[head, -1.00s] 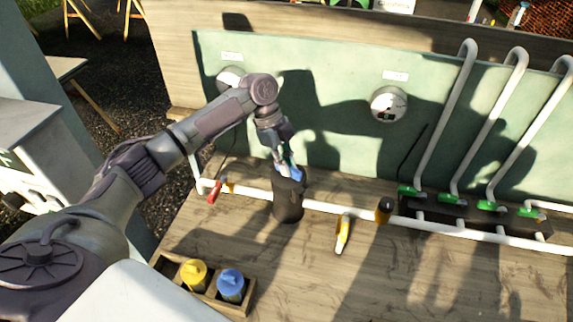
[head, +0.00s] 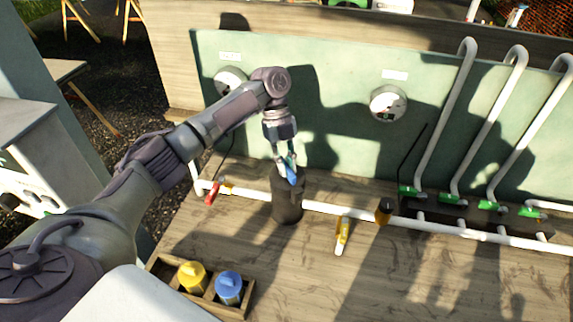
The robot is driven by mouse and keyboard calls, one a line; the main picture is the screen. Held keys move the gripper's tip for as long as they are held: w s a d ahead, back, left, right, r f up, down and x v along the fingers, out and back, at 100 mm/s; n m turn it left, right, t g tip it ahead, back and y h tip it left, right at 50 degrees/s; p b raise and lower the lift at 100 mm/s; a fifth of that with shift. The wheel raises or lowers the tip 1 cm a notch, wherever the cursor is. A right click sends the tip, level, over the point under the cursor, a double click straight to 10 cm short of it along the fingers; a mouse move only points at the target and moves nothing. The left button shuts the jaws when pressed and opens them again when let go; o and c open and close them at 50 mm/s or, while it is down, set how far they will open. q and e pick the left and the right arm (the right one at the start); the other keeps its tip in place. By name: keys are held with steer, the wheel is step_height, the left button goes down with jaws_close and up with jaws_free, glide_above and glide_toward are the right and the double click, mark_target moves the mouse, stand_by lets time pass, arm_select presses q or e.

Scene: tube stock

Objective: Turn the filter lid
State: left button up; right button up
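The filter is a black cylinder (head: 288,203) standing upright on the wooden bench, on the white pipe line. My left gripper (head: 288,172) points down right at the top of the filter. Something blue shows between or at its fingers, over the filter's top. The fingers and the lid overlap in the picture, so I cannot tell whether they close on it. My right gripper is not in view.
A white pipe (head: 376,217) runs along the bench, with a red-handled valve (head: 211,194) and a yellow-handled valve (head: 343,235). A wooden tray (head: 244,309) holds a yellow canister (head: 192,276) and a blue canister (head: 229,287). Gauges (head: 388,104) sit on the green panel.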

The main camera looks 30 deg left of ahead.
arm_select(q)
steer(key=o, duration=0.4)
steer(key=shift+o, duration=0.2)
steer(key=v, duration=1.2)
steer(key=shift+f, duration=0.1)
